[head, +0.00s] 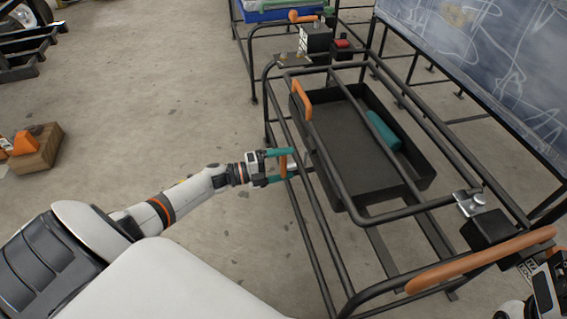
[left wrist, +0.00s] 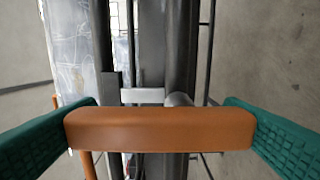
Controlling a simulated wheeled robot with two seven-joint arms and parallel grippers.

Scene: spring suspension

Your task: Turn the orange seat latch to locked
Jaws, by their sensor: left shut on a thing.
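The orange latch (head: 283,165) is an upright bar at the left side rail of a black tubular frame. My left gripper (head: 284,166) is shut on it, with one teal finger above and one below in the head view. In the left wrist view the orange latch (left wrist: 160,130) lies level across the picture, its two ends between the teal fingers. The latch's mount is mostly hidden behind it. My right gripper's fingers do not show; only part of my right arm shows at the lower right corner.
The black frame (head: 330,262) holds a dark tray (head: 350,150) with a teal roll (head: 382,131). Another orange handle (head: 302,100) sits on the frame, and a long orange bar (head: 480,260) is at the near end. A box (head: 40,150) stands on the left floor, otherwise fairly clear.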

